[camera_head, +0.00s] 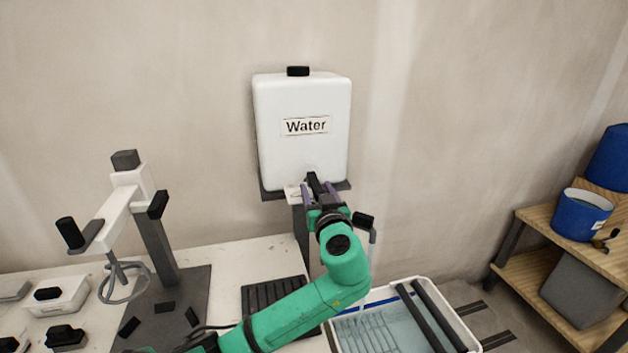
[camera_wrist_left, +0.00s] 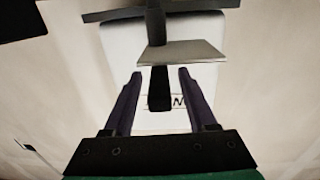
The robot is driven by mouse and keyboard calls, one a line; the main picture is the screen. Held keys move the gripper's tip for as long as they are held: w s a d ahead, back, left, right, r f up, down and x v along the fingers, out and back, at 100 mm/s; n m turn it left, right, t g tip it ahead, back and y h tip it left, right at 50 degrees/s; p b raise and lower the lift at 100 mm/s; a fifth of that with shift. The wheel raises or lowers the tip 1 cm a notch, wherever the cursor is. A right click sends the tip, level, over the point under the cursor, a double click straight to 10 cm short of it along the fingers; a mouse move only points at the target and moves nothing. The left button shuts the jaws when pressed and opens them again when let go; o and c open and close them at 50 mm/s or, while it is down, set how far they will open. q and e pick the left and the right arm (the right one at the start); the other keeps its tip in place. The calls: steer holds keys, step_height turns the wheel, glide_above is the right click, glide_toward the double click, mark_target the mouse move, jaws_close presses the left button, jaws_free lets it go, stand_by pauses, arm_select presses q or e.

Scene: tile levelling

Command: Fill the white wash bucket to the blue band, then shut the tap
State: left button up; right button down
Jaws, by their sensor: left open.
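The white water tank (camera_head: 302,100), labelled "Water", stands against the wall. My left gripper (camera_head: 318,188) is at the tank's lower front, open. In the left wrist view, its purple fingers (camera_wrist_left: 160,74) are on either side of a black lever (camera_wrist_left: 159,92), with gaps to both. The white wash bucket (camera_head: 462,333) is below and to the right, with bluish water and dark rollers in it. A blue line (camera_head: 376,299) runs along its far inner wall. A pale streak (camera_head: 372,255) hangs above it; I cannot tell whether it is pipe or water. My right gripper is out of view.
A dark ribbed tray (camera_head: 272,296) lies on the white bench. A white and grey stand (camera_head: 155,235) with a whisk-like tool is at the left. A wooden shelf (camera_head: 530,265) with a blue bucket (camera_head: 580,214) is at the right.

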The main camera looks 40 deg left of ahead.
mark_target(315, 180)
arm_select(q)
steer(key=shift+x, duration=1.55)
steer(key=shift+r, duration=0.1)
jaws_close()
